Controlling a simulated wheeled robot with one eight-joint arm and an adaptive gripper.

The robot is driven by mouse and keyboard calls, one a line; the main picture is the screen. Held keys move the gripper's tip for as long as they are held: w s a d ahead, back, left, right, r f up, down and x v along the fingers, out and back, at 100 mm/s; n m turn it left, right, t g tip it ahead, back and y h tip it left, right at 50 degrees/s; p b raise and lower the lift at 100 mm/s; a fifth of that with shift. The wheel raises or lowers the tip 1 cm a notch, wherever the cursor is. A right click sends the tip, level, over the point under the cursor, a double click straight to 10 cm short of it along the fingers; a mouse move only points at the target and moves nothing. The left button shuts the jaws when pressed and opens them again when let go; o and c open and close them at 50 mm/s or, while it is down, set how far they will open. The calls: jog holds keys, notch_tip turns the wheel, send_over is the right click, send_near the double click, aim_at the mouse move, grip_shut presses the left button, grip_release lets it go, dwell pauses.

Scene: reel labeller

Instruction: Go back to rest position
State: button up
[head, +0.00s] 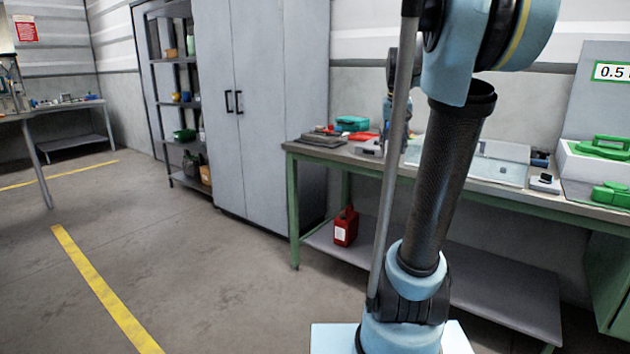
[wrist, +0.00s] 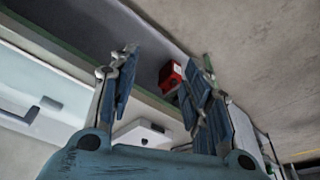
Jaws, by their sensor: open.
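My gripper (wrist: 164,68) is open in the wrist view, its two blue-and-grey fingers spread with nothing held between them. Past the fingers, the red canister (wrist: 171,76) shows close to the right finger in the picture. In the head view, my blue and black arm rises in front of the workbench (head: 310,151). Blue parts that look like my gripper show behind it, mostly hidden, above the bench top; the finger state cannot be read there.
The red canister (head: 345,226) stands on the lower shelf. A grey cabinet (head: 265,100) and shelving stand left. The floor at left is clear.

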jog(key=s+a+f+n, duration=0.1)
jog(key=s+a+f, duration=0.2)
jog(key=s+f, duration=0.9)
jog(key=s+a+f+n+g, duration=0.1)
jog(key=s+a+f, duration=0.2)
jog(key=s+f, duration=0.9)
jog(key=s, duration=0.4)
jog(key=shift+s+a+f+y, duration=0.15)
jog(key=shift+a+f+y, duration=0.05)
jog(key=shift+a+y, duration=0.1)
jog(key=shift+w+f, duration=0.2)
jog(key=shift+w, duration=0.25)
jog(key=shift+c, duration=0.4)
jog(key=shift+c, duration=1)
jog(key=shift+d, duration=0.2)
